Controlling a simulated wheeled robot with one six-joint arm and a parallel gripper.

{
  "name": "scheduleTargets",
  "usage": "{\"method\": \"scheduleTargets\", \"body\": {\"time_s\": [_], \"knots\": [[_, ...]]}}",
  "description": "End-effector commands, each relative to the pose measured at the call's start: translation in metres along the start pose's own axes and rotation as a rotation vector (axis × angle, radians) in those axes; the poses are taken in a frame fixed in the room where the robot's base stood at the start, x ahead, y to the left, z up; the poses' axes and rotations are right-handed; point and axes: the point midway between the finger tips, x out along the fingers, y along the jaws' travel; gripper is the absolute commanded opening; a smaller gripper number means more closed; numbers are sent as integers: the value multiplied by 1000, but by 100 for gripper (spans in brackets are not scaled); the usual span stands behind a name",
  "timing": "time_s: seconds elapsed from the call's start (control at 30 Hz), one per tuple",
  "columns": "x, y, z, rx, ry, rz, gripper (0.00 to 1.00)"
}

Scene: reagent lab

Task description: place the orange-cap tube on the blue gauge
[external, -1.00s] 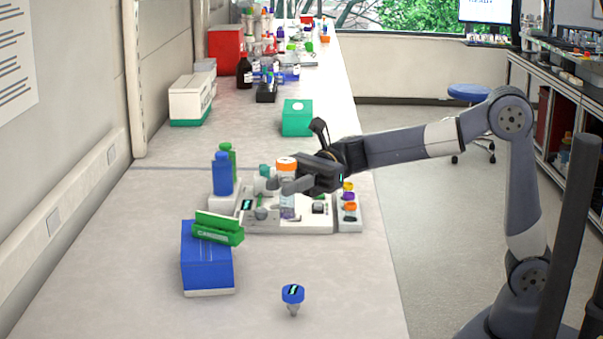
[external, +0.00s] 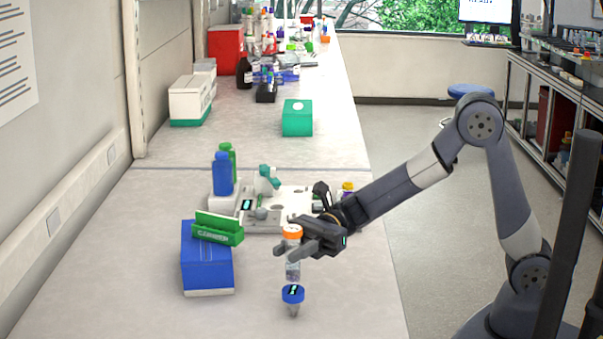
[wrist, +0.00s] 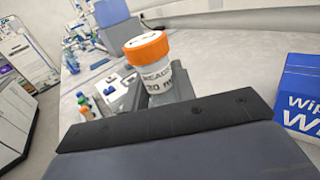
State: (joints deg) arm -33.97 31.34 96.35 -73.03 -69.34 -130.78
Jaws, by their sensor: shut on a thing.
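The orange-cap tube (external: 292,268) is clear with an orange lid and hangs upright in my gripper (external: 290,245), which is shut on it. It also shows in the wrist view (wrist: 150,62), with printed lettering on its side. The blue gauge (external: 293,294) has a round blue top with a dark display and a pale stem, and stands on the bench near the front. In the external view the tube's lower end is just above and behind the gauge's top; whether they touch I cannot tell. The gauge is not visible in the wrist view.
A blue box (external: 207,262) with a green carrier (external: 218,228) on top stands left of the gauge. A white workstation (external: 280,212) lies behind, with a blue bottle (external: 222,174) and a green bottle at its left.

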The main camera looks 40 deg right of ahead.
Motion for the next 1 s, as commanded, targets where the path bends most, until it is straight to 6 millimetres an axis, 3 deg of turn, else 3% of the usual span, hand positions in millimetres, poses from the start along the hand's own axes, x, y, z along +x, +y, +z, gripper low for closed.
{"method": "scheduleTargets", "body": {"time_s": [0.17, 0.63, 0.67, 0.9, 1.0], "knots": [[0, 0, -20, 2, 1, 1, 4], [0, 0, -25, -1, 0, 0, 4], [0, 0, -24, -1, 0, 0, 27], [0, 0, -23, 0, 0, 0, 47], [0, 0, -24, 0, 0, 0, 47]]}}
